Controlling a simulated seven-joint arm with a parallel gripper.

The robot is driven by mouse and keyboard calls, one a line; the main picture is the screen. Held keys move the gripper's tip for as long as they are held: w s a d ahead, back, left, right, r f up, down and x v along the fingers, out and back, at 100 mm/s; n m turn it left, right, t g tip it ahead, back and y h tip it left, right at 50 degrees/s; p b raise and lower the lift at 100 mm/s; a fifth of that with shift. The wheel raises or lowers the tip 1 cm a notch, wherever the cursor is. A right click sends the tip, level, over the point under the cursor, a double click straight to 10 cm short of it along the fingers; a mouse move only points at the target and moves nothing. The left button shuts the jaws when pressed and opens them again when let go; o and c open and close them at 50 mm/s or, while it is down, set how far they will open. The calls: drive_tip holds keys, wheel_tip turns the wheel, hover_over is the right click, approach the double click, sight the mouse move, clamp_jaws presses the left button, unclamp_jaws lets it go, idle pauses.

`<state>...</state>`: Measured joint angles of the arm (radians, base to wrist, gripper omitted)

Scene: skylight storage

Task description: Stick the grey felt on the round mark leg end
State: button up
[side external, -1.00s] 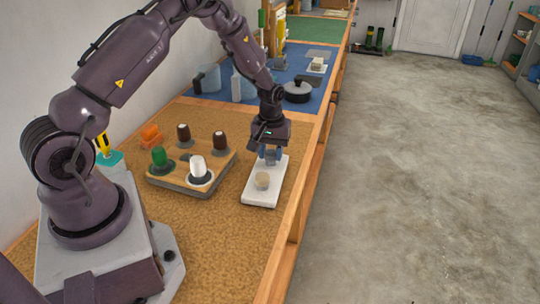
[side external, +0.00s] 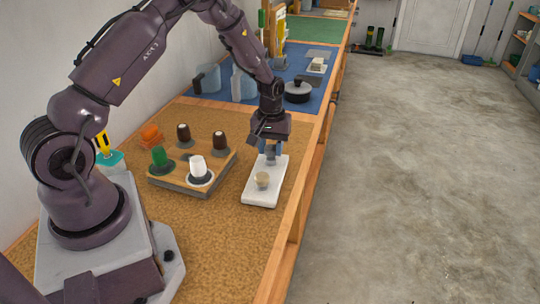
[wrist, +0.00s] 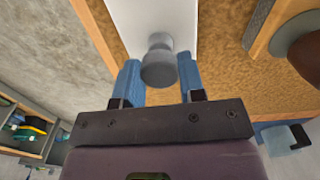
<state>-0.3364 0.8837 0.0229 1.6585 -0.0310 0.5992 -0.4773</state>
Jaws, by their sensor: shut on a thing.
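My gripper (side external: 271,148) is shut on the grey felt piece (side external: 270,156), a small knob-shaped grey thing. In the wrist view the grey felt (wrist: 159,65) sits between the blue fingers, over the white tray (wrist: 168,15). In the side view, the gripper is over the far part of the white tray (side external: 260,195). Left of the tray, a wooden board (side external: 195,190) bears upturned leg ends: white (side external: 198,163), green (side external: 160,157) and two dark brown (side external: 184,133) (side external: 221,140). I cannot make out a round mark on any.
On the blue mat beyond stand a black-lidded pot (side external: 298,92) and pale blue jugs (side external: 207,77). The bench's wooden edge (side external: 300,170) runs along the right. The cork surface (side external: 215,225) in front is clear.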

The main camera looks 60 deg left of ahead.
drive_tip(key=shift+r, duration=1.3)
drive_tip(key=shift+r, duration=0.1)
drive_tip(key=shift+r, duration=3.1)
drive_tip(key=m, duration=0.1)
hover_over(219, 133)
drive_tip(key=shift+d+f, duration=0.1)
drive_tip(key=shift+s+f, duration=0.1)
drive_tip(key=shift+f, duration=1.4)
drive_tip(key=shift+f, duration=0.15)
drive_tip(key=shift+f, duration=0.25)
drive_tip(key=shift+f, duration=0.5)
